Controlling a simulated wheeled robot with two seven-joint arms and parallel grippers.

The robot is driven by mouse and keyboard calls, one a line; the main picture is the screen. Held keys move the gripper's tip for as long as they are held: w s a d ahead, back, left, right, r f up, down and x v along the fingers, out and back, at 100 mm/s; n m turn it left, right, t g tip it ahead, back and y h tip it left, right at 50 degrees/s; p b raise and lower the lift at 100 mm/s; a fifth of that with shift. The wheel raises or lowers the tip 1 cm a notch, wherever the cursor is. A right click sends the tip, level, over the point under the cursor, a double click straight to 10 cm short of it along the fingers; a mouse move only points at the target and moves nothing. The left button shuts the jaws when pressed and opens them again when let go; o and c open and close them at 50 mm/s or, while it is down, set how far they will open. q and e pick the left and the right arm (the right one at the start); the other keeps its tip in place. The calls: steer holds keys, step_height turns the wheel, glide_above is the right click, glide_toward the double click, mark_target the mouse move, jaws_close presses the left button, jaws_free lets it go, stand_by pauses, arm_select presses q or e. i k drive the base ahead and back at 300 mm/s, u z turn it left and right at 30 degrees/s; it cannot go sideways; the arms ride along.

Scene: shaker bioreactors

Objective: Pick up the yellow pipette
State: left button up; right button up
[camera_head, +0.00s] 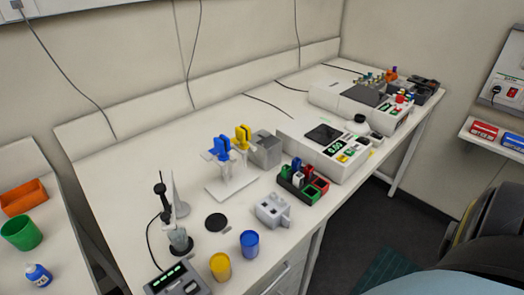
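The yellow pipette (242,134) hangs upright on a white pipette stand (232,187) near the middle of the white bench. Only its yellow top shows clearly; its lower part is hard to make out against the stand. A blue pipette (221,147) hangs beside it on the left, slightly nearer to me. A grey block (265,149) stands just right of the yellow pipette. Neither of my grippers is in view.
A scale (335,150) and a rack with coloured compartments (302,184) stand to the right. A yellow cup (220,267), a blue cup (249,244) and a black disc (215,222) are in front of the stand. A slim upright device (178,238) stands front left.

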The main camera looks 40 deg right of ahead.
mark_target(245, 146)
steer(key=z, duration=1.3)
